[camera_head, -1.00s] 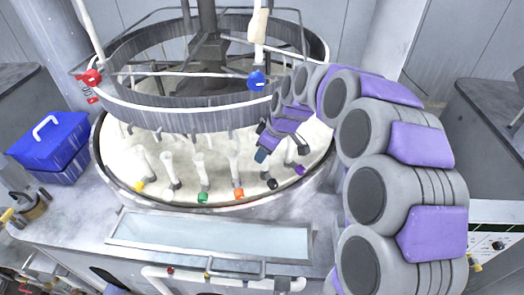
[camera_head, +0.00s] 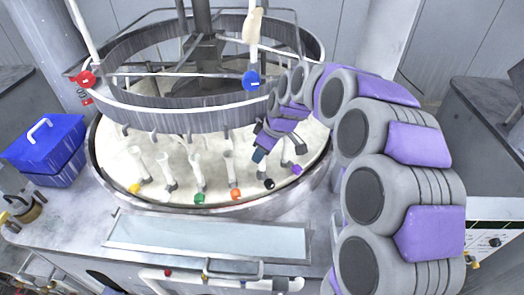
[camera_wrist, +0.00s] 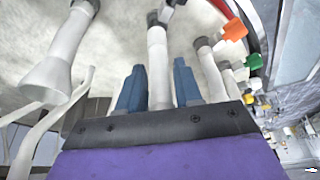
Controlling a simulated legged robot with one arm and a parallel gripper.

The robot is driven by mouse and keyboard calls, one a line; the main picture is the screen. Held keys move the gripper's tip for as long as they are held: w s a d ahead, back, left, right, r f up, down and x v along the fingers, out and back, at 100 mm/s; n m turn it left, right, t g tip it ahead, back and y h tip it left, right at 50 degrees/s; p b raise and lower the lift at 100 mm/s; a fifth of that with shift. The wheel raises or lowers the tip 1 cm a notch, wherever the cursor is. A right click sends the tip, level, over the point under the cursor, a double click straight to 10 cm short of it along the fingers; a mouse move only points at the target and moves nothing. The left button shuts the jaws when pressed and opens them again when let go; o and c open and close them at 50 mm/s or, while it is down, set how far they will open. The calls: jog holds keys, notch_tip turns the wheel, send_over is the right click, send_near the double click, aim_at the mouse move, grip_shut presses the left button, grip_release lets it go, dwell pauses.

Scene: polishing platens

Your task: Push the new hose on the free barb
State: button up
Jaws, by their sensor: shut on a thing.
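My gripper (camera_head: 259,155) is over the front right of the round cream platen (camera_head: 120,141). In the wrist view its blue fingers (camera_wrist: 159,88) are shut on a white hose (camera_wrist: 158,62). The held hose's far end meets a grey collar (camera_wrist: 159,17); I cannot tell how far it sits on any barb. Other white hoses stand around the platen's front, such as one (camera_head: 197,172) by the green end piece (camera_head: 200,198). A white tube with a flared end (camera_wrist: 45,80) is left of my gripper in the wrist view. The free barb cannot be told apart.
A grey ring (camera_head: 180,118) with red (camera_head: 81,78) and blue (camera_head: 251,79) knobs hangs above the platen. A blue box (camera_head: 45,147) stands at the left. Orange (camera_head: 236,194), black (camera_head: 269,184) and purple (camera_head: 297,170) end pieces line the rim near my gripper.

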jog(key=shift+a+f, duration=0.15)
jog(key=shift+a, duration=0.05)
jog(key=shift+f+b, duration=0.6)
jog(key=shift+f, duration=0.9)
jog(key=o, duration=1.1)
jog(key=shift+d+r, duration=0.1)
jog(key=shift+r, duration=0.05)
jog(key=p+v, duration=0.1)
jog(key=v, duration=1.6)
jog(key=shift+w, duration=0.1)
